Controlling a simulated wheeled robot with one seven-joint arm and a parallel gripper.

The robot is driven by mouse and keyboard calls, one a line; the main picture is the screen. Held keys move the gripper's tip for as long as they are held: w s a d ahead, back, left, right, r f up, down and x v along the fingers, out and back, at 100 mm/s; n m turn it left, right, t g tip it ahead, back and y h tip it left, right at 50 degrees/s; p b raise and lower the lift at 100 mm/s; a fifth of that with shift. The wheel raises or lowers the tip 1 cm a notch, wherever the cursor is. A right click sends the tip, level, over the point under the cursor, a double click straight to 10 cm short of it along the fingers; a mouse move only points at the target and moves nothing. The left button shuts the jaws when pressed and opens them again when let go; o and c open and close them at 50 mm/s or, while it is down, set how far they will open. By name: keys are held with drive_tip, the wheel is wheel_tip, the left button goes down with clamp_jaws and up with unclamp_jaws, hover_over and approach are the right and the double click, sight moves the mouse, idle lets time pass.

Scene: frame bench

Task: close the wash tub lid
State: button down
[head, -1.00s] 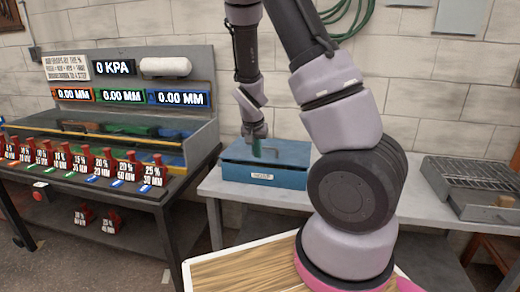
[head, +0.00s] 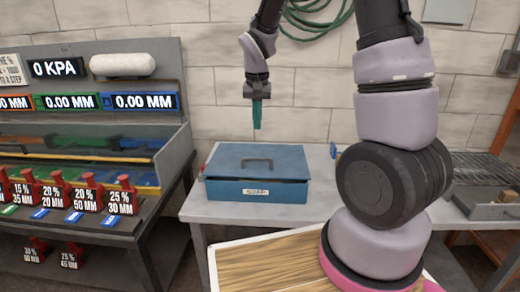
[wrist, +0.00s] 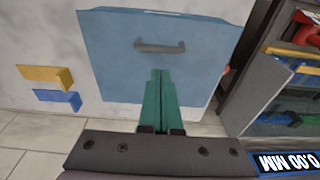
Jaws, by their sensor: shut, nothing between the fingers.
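The blue wash tub (head: 225,190) stands on the grey bench, with a small white label on its front. Its lid (head: 220,158) lies down flat over the top, with a dark handle (head: 257,161) in the middle. A thin dark line runs between lid and front wall; I cannot tell if it is a small gap. My gripper (head: 257,127) points down above the lid, apart from it, with its green fingers together and empty. In the wrist view the lid (wrist: 115,60) and handle (wrist: 160,47) show just beyond the fingertips (wrist: 155,75).
A test stand (head: 185,140) with displays and red weights is at the left. A grill-like tray (head: 480,168) sits on the bench at the right. A yellow block (wrist: 45,75) and a blue block (wrist: 58,98) lie beside the tub. A green hose hangs on the wall behind.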

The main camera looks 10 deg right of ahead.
sight(257, 159)
drive_tip(key=f, duration=0.3)
drive_tip(key=w+f, duration=0.1)
drive_tip(key=f, duration=0.7)
drive_tip(key=shift+w+d, duration=0.1)
drive_tip(key=shift+w, duration=0.1)
drive_tip(key=shift+s+f, duration=0.2)
drive_tip(key=shift+f, duration=0.4)
drive_tip(key=shift+s+f, duration=0.2)
drive_tip(key=shift+f, duration=0.35)
drive_tip(key=shift+s+f, duration=0.15)
drive_tip(key=shift+s, duration=0.05)
